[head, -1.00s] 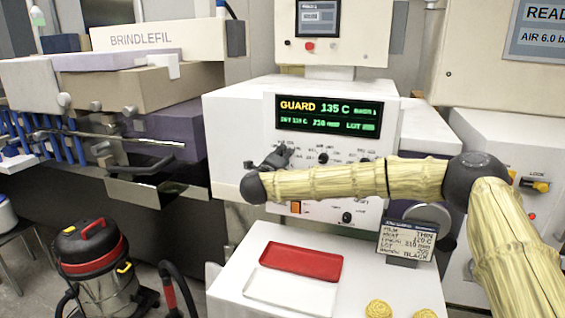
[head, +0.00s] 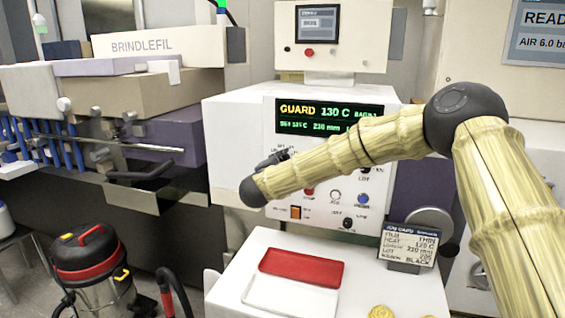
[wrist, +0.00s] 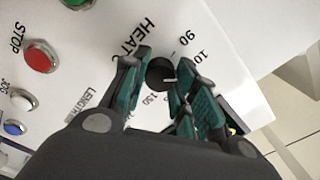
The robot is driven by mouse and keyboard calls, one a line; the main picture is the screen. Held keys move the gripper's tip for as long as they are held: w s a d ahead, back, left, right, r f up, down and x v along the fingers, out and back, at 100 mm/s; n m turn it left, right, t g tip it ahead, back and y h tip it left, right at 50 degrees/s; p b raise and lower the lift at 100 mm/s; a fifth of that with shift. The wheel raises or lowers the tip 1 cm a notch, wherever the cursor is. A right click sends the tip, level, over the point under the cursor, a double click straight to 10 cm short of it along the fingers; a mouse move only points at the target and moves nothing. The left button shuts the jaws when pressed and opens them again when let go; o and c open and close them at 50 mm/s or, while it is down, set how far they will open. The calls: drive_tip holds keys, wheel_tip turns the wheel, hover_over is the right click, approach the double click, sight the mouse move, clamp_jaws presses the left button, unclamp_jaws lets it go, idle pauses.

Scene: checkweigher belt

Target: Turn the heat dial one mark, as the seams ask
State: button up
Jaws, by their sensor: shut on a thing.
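The heat dial (wrist: 160,72) is a small black knob with a pale pointer line, beside the printed word HEAT and a number scale on the white panel. My gripper (wrist: 163,80) has its teal-padded fingers on either side of the dial, shut on it. In the head view my gripper (head: 272,160) is at the panel's left part, mostly hidden behind my arm, and the dial is hidden there. The display (head: 328,117) reads GUARD 130 C, with a smaller line below partly covered by my arm. A job card (head: 408,244) shows THIN and what looks like HEAT 120 C.
A red stop button (wrist: 41,57), a white button (wrist: 22,101) and a blue button (wrist: 14,128) lie near my gripper. Below the panel, a red tray (head: 300,267) and a white tray (head: 290,296) sit on a white shelf. A vacuum (head: 88,262) stands on the floor left.

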drive_tip(key=shift+f+n, duration=0.15)
drive_tip(key=shift+n, duration=0.95)
drive_tip(key=shift+c, duration=0.2)
drive_tip(key=o, duration=1.1)
drive_tip(key=shift+c, duration=0.2)
drive_tip(key=v, duration=1.2)
